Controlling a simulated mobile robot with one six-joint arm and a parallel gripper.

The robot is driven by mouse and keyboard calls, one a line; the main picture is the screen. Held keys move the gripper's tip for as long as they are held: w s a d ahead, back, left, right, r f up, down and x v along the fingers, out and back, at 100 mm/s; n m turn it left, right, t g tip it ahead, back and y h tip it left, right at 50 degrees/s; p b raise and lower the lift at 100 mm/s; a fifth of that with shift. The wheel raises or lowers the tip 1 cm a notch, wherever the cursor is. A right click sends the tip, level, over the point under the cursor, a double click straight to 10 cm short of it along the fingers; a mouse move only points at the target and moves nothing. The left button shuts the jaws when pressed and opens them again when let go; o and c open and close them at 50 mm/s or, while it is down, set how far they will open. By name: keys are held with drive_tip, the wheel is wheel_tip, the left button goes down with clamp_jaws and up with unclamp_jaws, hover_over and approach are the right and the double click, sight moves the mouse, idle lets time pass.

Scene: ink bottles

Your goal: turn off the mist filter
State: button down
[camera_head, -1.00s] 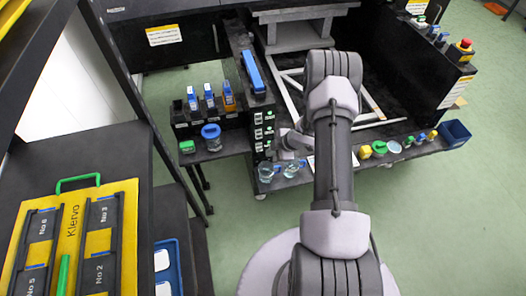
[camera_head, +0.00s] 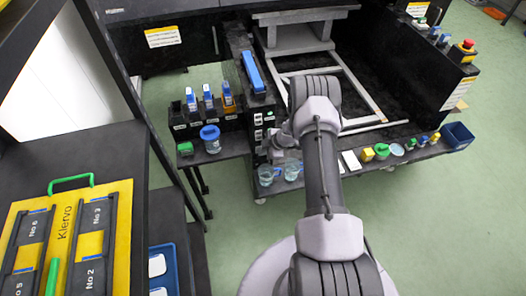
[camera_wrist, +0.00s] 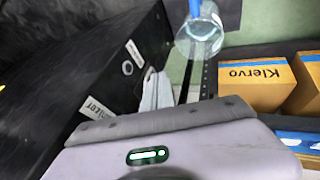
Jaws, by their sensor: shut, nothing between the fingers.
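A black panel (camera_wrist: 115,75) fills the left of the wrist view. It carries a round, white-ringed button (camera_wrist: 127,68), a white label above it and another label (camera_wrist: 97,108) lower down that seems to read "LIGHT". The label by the round button is too blurred to read, so I cannot tell if it is the mist filter's. In the head view a column of small switches (camera_head: 258,134) runs down the narrow face of the black unit. My gripper (camera_wrist: 153,76) is shut and empty, its tips just right of the round button. I cannot tell whether they touch the panel.
Two glass beakers (camera_head: 278,173) stand on the ledge below my wrist. A blue-lidded jar (camera_head: 211,140) and a green-lidded container (camera_head: 185,149) sit on the left side shelf. Yellow Klervo boxes (camera_wrist: 252,85) show at the right of the wrist view. Green floor lies open at right.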

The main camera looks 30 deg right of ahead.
drive_tip(key=shift+r, duration=0.1)
drive_tip(key=shift+r+p, duration=0.7)
drive_tip(key=shift+r, duration=0.05)
